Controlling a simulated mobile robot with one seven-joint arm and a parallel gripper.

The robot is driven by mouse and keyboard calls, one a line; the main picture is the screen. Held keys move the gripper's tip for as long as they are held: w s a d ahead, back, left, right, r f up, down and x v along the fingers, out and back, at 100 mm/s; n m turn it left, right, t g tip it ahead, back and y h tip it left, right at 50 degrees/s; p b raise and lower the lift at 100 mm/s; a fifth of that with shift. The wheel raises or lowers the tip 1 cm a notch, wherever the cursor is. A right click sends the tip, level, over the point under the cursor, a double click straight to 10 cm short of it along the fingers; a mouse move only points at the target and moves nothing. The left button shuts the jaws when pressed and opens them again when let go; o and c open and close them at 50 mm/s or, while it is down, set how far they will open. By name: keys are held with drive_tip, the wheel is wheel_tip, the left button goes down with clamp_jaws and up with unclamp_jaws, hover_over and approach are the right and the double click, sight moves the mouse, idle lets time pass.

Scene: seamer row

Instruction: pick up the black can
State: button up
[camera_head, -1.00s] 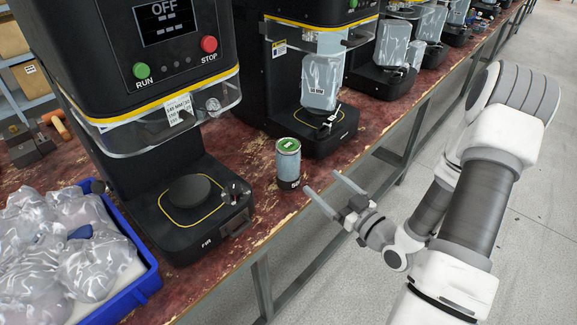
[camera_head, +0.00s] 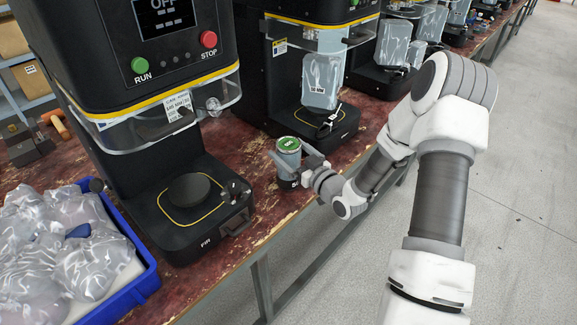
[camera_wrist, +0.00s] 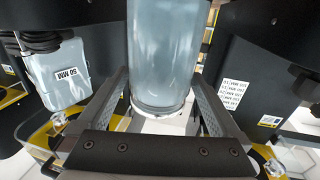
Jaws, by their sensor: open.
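The can (camera_head: 289,147) stands upright on the red worktop near its front edge. It has a green label on its top, a blue-grey upper body and a dark lower band. In the wrist view the can (camera_wrist: 162,50) looks blue-grey with a pale rim, and part of it is cut off by the frame. My gripper (camera_head: 297,163) is open at the can's front right side. In the wrist view its two fingers (camera_wrist: 160,98) lie on either side of the can. I cannot tell whether either finger touches it.
A black seamer (camera_head: 195,195) with a round plate stands left of the can. Another seamer (camera_head: 318,132) holding a clear container (camera_head: 322,80) stands close behind it. A blue crate (camera_head: 140,283) of clear bags is at lower left. The aisle floor on the right is clear.

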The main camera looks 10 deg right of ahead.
drive_tip(key=shift+w+a, duration=0.2)
drive_tip(key=shift+w, duration=0.15)
clamp_jaws()
